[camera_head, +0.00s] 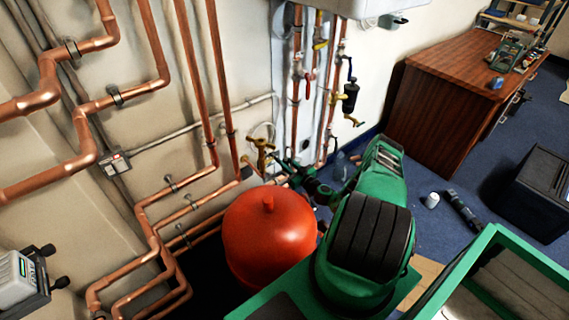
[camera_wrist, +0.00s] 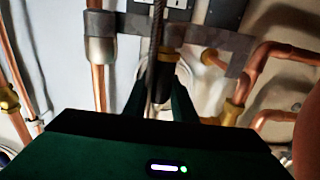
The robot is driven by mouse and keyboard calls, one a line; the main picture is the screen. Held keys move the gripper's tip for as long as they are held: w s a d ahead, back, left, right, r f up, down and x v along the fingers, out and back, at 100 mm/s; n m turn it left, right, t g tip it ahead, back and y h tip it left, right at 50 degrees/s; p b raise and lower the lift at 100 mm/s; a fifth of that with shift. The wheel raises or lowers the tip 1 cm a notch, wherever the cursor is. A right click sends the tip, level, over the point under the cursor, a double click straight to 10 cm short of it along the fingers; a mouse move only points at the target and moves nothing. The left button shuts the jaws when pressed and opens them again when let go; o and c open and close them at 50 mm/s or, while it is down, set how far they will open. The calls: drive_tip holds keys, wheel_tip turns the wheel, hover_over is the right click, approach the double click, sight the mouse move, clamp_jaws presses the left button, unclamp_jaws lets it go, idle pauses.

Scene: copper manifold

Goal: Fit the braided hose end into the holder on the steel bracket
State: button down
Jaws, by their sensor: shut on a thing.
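My gripper (camera_wrist: 164,72) is in the lower middle of the wrist view, its two dark green fingers shut on the braided hose (camera_wrist: 157,28). The hose is a thin dark braided line running up from between the fingers, passing in front of the steel bracket (camera_wrist: 132,24). I cannot tell which part is the holder. In the head view my gripper (camera_head: 294,173) is small, beside the copper pipework.
Copper pipes (camera_wrist: 98,88) run close around the bracket, with a brass fitting (camera_wrist: 234,112) at right. A brass tap (camera_head: 260,150) is near my gripper. A wooden desk (camera_head: 440,95) stands far right; blue floor lies between.

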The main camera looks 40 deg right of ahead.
drive_tip(key=shift+f, duration=0.3)
drive_tip(key=c, duration=1.4)
unclamp_jaws()
drive_tip(key=s, duration=1)
drive_tip(key=shift+s+d, duration=0.1)
drive_tip(key=shift+s, duration=0.25)
drive_tip(key=shift+s, duration=0.15)
